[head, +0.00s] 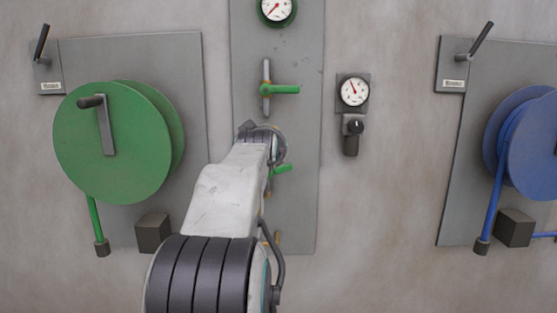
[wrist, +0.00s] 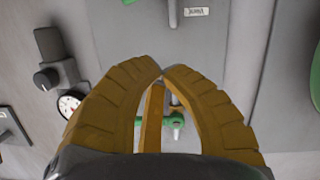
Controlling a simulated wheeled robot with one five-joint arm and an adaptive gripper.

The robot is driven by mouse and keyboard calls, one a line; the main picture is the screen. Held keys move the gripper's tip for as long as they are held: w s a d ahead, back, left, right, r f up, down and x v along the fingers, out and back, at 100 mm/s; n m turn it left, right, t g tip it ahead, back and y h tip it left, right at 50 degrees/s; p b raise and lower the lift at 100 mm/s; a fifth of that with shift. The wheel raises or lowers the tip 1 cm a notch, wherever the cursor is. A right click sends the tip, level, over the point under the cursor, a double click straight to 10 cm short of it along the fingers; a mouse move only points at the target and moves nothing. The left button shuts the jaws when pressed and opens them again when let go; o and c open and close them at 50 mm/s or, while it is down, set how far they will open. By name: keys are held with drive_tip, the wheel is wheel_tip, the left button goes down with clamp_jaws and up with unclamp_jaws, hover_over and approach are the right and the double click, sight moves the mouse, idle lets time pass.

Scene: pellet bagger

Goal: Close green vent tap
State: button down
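The panel carries two green taps. The upper tap (head: 281,89) has its handle pointing right, across its upright pipe; it also shows behind my fingers in the wrist view (wrist: 174,121). The lower tap (head: 282,169) shows only its handle's right end beside my arm. In the wrist view, turned roughly upside down, an edge of the lower tap's green handle (wrist: 130,2) shows at the top, near a small label (wrist: 197,12) that seems to read "Vent". My gripper (wrist: 162,72) has its ochre fingertips together, with nothing seen between them. In the head view my arm hides it.
A green hose reel (head: 120,150) is to the left and a blue reel (head: 535,150) to the right. A gauge (head: 353,91) with a black knob (head: 354,127) is right of the panel. Another gauge (head: 277,8) is above the upper tap. Bare wall lies between.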

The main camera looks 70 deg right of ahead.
drive_tip(key=n, duration=0.1)
drive_tip(key=p, duration=0.7)
hover_over(278, 171)
wheel_tip(278, 171, down, 4)
drive_tip(key=f, duration=0.1)
drive_tip(key=shift+a+f, duration=0.2)
drive_tip(key=shift+f, duration=0.45)
drive_tip(key=shift+f, duration=0.1)
